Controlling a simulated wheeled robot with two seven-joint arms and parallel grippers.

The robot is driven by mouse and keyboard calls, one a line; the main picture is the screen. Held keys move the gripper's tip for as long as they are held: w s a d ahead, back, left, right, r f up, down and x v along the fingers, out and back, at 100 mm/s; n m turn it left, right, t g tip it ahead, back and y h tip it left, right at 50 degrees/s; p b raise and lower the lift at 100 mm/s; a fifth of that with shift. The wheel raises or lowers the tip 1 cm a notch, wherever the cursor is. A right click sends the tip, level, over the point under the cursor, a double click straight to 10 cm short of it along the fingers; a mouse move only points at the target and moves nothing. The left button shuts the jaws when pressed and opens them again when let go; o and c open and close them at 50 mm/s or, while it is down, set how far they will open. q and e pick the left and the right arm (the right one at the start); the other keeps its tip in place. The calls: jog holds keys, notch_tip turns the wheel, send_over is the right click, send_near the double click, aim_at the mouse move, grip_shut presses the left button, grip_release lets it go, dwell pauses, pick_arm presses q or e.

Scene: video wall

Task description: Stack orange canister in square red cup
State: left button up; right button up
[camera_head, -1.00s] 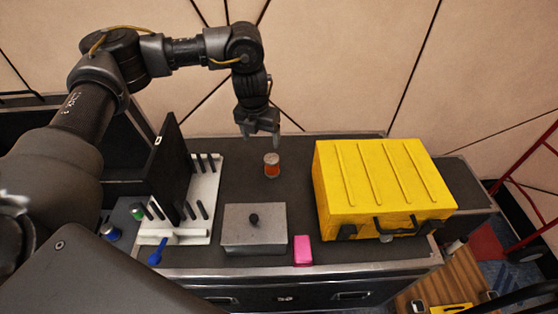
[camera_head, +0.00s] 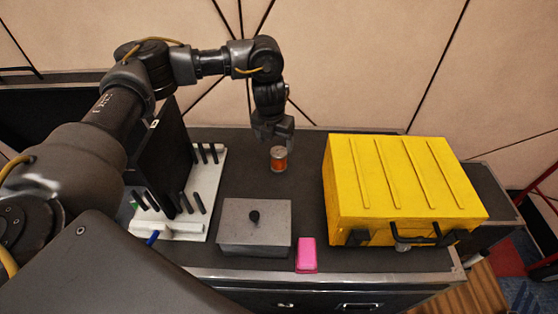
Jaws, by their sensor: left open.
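The orange canister (camera_head: 279,160) has a grey top and stands upright on the dark cabinet top, towards the back. My left gripper (camera_head: 274,143) points down just above and behind the canister. It is open, and I cannot tell whether it touches the canister. A small pink-red block-like thing (camera_head: 306,255) sits at the front edge of the cabinet; it may be the square red cup, but I cannot see an opening in it. My right gripper is not in view.
A grey box with a black knob (camera_head: 254,226) stands left of the pink thing. A large yellow case (camera_head: 400,185) fills the right side. A white rack with dark pegs (camera_head: 215,180) and a black panel (camera_head: 165,160) stand at left. Dark cabinet surface (camera_head: 300,205) lies free before the canister.

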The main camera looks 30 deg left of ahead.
aim_at(278, 151)
pick_arm(q)
jog(key=shift+w+f, duration=0.1)
jog(key=shift+f, duration=0.35)
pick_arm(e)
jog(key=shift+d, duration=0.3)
pick_arm(q)
jog(key=shift+d+f, duration=0.1)
jog(key=shift+f, duration=0.2)
jog(key=f, duration=0.1)
jog(key=w+f+p, duration=0.1)
jog(key=f, duration=0.1)
jog(key=shift+d+f, duration=0.15)
jog(key=shift+f, duration=0.15)
jog(key=shift+w+f, duration=0.1)
jog(key=shift+f, duration=0.35)
jog(key=c, duration=1.2)
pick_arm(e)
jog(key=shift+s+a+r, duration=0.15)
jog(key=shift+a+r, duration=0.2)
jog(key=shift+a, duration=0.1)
